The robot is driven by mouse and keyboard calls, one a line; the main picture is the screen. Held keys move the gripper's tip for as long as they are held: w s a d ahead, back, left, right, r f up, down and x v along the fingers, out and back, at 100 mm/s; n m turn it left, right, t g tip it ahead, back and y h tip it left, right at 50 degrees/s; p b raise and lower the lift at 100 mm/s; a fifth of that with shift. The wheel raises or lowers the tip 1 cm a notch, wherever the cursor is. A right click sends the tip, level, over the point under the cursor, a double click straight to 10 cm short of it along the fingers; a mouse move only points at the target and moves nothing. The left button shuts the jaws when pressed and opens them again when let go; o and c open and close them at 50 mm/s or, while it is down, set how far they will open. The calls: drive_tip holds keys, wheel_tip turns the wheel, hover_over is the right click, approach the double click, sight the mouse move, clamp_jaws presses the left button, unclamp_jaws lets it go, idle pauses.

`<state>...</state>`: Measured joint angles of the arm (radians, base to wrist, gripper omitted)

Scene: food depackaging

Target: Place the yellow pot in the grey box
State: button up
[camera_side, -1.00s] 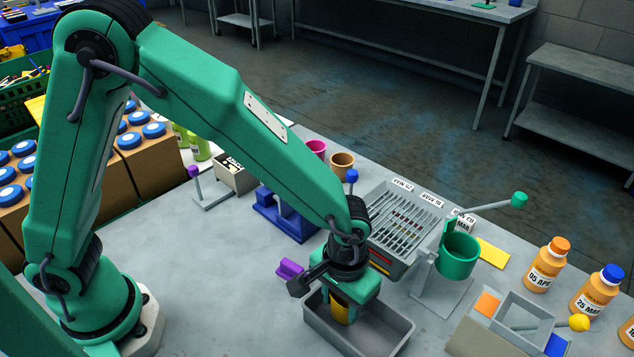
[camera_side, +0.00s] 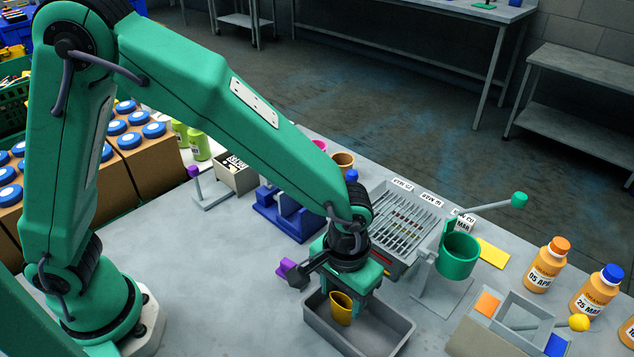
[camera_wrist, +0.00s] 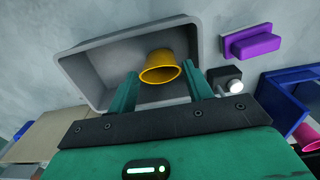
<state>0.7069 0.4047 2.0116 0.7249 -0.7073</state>
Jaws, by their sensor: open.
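The yellow pot (camera_side: 341,309) is inside the grey box (camera_side: 399,340), near its left wall, and looks tilted. In the wrist view the pot (camera_wrist: 160,68) shows its open mouth, with the grey box (camera_wrist: 85,63) around it. My gripper (camera_side: 351,290) is over the box. In the wrist view its two green fingers (camera_wrist: 162,88) are spread apart, with the pot beyond and between them. I cannot tell whether a finger touches the pot.
A purple block (camera_side: 290,269) lies just left of the box, and it also shows in the wrist view (camera_wrist: 251,42). A grey slatted crate (camera_side: 392,262) and a green cup on a stand (camera_side: 457,257) are behind and right.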

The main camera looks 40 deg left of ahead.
sight(339, 297)
wheel_tip(339, 297, up, 10)
drive_tip(key=shift+f, duration=0.15)
idle(0.3)
drive_tip(key=shift+a, duration=0.1)
idle(0.4)
drive_tip(key=s+a+r+t+h, duration=0.1)
drive_tip(key=a+r, duration=0.3)
drive_tip(key=a, duration=0.4)
drive_tip(key=a+r+t, duration=0.2)
drive_tip(key=a+r, duration=0.2)
drive_tip(key=a, duration=0.4)
drive_tip(key=s+a+r+t+y, duration=0.1)
drive_tip(key=s+a+t, duration=0.1)
drive_tip(key=s+a, duration=0.5)
drive_tip(key=shift+s+a+r+t, duration=0.3)
drive_tip(key=shift+a+r, duration=0.05)
drive_tip(key=shift+a, duration=1.3)
